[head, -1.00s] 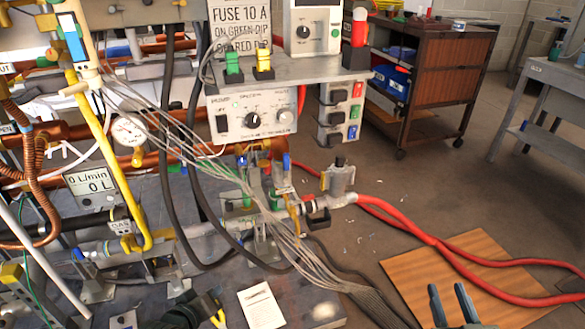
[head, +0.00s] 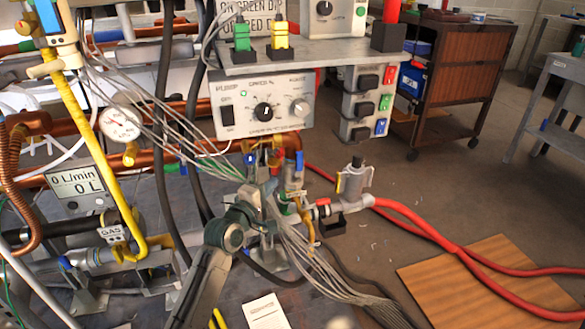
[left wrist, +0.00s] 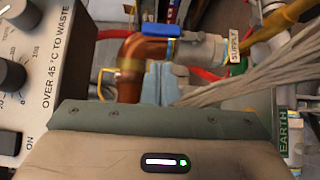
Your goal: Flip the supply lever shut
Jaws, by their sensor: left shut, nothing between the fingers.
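The supply lever (left wrist: 160,31) is a blue handle in the left wrist view, on a silver valve beside a copper elbow. It lies roughly along the pipe. A white SUPPLY label (left wrist: 236,46) hangs on the fitting to its right. My left gripper (left wrist: 164,85) is shut and empty, its tips just below the elbow and valve in that view; I cannot tell whether they touch anything. In the head view my left gripper (head: 260,178) reaches up among the fittings below the control box. A blue handle (head: 299,161) shows just right of it. My right gripper is out of view.
Grey cables (head: 305,262) run close to the right of my left gripper. The knobbed control box (head: 262,107) hangs above it. A pressure gauge (head: 120,123) and yellow gas pipe (head: 92,140) stand at left. Red hoses (head: 430,232) cross the floor at right.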

